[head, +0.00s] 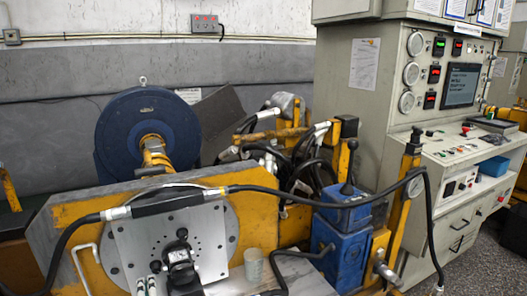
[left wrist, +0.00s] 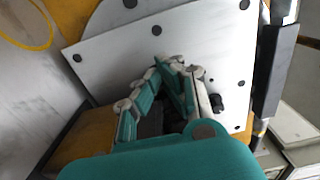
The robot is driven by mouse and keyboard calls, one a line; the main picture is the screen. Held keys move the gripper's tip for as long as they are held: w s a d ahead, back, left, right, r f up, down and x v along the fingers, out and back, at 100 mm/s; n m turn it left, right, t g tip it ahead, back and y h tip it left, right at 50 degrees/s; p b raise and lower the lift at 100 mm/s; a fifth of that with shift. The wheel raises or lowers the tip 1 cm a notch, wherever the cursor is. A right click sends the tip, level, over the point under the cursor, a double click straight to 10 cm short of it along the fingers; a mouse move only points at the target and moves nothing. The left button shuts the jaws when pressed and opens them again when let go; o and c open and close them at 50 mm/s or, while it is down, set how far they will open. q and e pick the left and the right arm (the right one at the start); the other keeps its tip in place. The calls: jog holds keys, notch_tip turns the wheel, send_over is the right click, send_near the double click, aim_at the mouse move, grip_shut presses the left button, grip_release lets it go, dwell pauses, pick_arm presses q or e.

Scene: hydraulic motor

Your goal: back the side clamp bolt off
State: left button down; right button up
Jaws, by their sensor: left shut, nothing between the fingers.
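In the left wrist view my left gripper (left wrist: 175,62) is shut and empty, its teal and grey fingers meeting over the bare metal plate (left wrist: 200,45). A dark bolt-like knob (left wrist: 217,103) stands out from the plate beside the fingers, apart from the fingertips. I cannot tell for sure if it is the side clamp bolt. In the head view the plate (head: 130,245) stands upright on the yellow frame, with a black fitting (head: 180,262) in front of it. Pale finger-like parts show low beside this fitting. My right gripper is in neither view.
A black hose (head: 300,197) arches over the plate to a gauge post (head: 402,205). A clear cup (head: 254,264) stands right of the plate. Blue boxes (head: 340,250) and the control console (head: 395,75) stand to the right. A blue round housing (head: 120,130) is behind.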

aim_at(156, 268)
pick_arm(q)
jog(key=x, duration=0.3)
jog(key=shift+w+d, duration=0.1)
jog(key=shift+w, duration=0.35)
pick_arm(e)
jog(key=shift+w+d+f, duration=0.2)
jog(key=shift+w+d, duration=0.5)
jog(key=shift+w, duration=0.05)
pick_arm(q)
jog(key=shift+f+b, duration=0.1)
jog(key=shift+b, duration=0.25)
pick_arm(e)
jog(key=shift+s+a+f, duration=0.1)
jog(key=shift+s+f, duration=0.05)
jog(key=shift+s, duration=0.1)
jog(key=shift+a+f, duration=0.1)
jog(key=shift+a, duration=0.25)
